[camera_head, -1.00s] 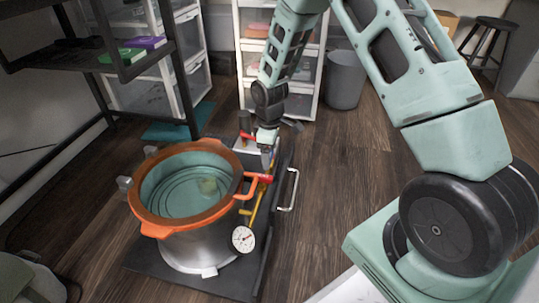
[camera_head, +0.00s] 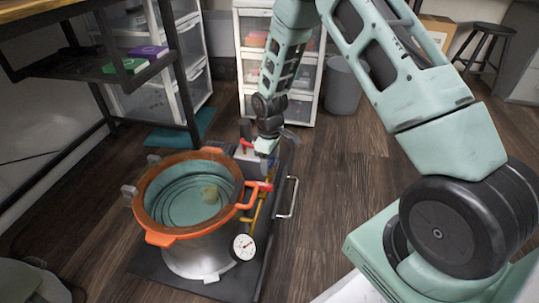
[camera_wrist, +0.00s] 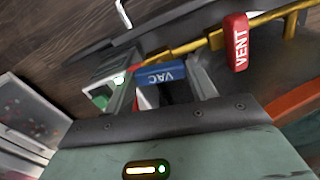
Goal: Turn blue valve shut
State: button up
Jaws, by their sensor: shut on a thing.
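The blue valve handle (camera_wrist: 160,73), marked VAC, sits on a brass pipe (camera_wrist: 205,43) in the wrist view. My gripper (camera_wrist: 161,84) is shut on it, with one finger at each end of the handle. A red handle (camera_wrist: 236,42), marked VENT, is on the same pipe to the right and apart from my fingers.
A steel pot (camera_head: 197,254) with an orange rim (camera_head: 160,237) stands on a dark base plate (camera_head: 151,266). A dial gauge (camera_head: 244,247) and a metal bar handle (camera_head: 291,196) are near the pipework. Drawer units stand behind.

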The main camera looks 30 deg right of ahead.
jog(key=m+p, duration=0.3)
jog(key=p, duration=0.1)
jog(key=shift+r+m+p, duration=0.3)
jog(key=shift+m, duration=0.1)
jog(key=m+p, duration=0.4)
jog(key=shift+m+p, duration=0.3)
jog(key=m+p, duration=0.3)
jog(key=m, duration=0.1)
jog(key=shift+f, duration=0.15)
jog(key=shift+f+m+p, duration=0.1)
jog(key=shift+m+p, duration=0.95)
jog(key=shift+m, duration=0.65)
jog(key=o, duration=1)
notch_tip(320, 180, up, 17)
jog(key=p, duration=0.6)
